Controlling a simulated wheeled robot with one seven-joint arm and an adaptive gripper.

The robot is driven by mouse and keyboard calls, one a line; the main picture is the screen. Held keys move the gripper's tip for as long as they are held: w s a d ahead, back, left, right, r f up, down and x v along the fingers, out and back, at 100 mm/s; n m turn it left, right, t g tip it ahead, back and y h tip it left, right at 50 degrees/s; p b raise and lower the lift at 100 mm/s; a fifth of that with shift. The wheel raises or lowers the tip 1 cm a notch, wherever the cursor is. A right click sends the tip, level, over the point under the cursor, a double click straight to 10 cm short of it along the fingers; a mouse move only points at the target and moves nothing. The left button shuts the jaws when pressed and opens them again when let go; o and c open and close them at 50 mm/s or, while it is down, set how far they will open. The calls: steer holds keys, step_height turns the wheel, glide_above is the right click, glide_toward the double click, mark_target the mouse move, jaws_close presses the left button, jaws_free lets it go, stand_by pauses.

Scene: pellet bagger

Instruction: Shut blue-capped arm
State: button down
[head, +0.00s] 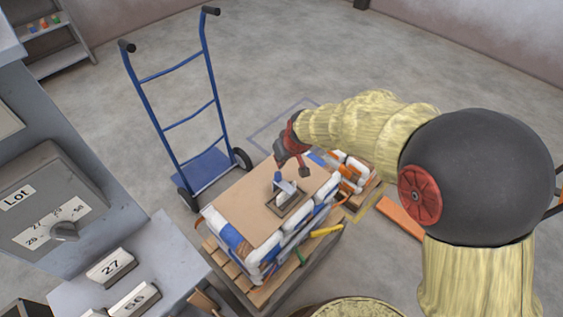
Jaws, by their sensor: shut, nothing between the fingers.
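A small grey device (286,198) sits on a brown sheet on top of the stacked bags. A blue cap (278,177) shows at its upper left, on what looks like a short raised arm. How far this arm is open is too small to tell. My gripper (291,168), dark and red at the end of my pale-sleeved arm, is just above and behind the device, close to the blue cap. It looks empty and shut. I cannot tell whether it touches the cap.
The brown sheet (240,205) covers bags on a wooden pallet (262,292). A blue hand truck (180,120) stands behind at the left. A grey cabinet with a "Lot" dial (64,231) and number blocks (111,265) are at the left. Open floor lies behind.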

steer(key=s+d+r+p, duration=0.3)
steer(key=s+d+r, duration=0.1)
steer(key=d+r, duration=0.1)
steer(key=shift+s+r, duration=0.4)
steer(key=shift+r, duration=0.2)
steer(key=s+d+f+m+g, duration=0.1)
steer(key=s+f+g, duration=0.1)
steer(key=s, duration=0.3)
steer(key=s+d+r+m+t+h, duration=0.1)
steer(key=s+d+r+m, duration=0.1)
steer(key=s+d+r, duration=0.5)
steer(key=s+d+r+m+t+h, duration=0.1)
steer(key=s+d+r+m+t, duration=0.1)
steer(key=s+d+r, duration=0.6)
step_height(320, 180, up, 5)
steer(key=shift+s+f+m+t+h, duration=0.1)
steer(key=shift+s+m+t+h, duration=0.2)
steer(key=shift+s, duration=0.2)
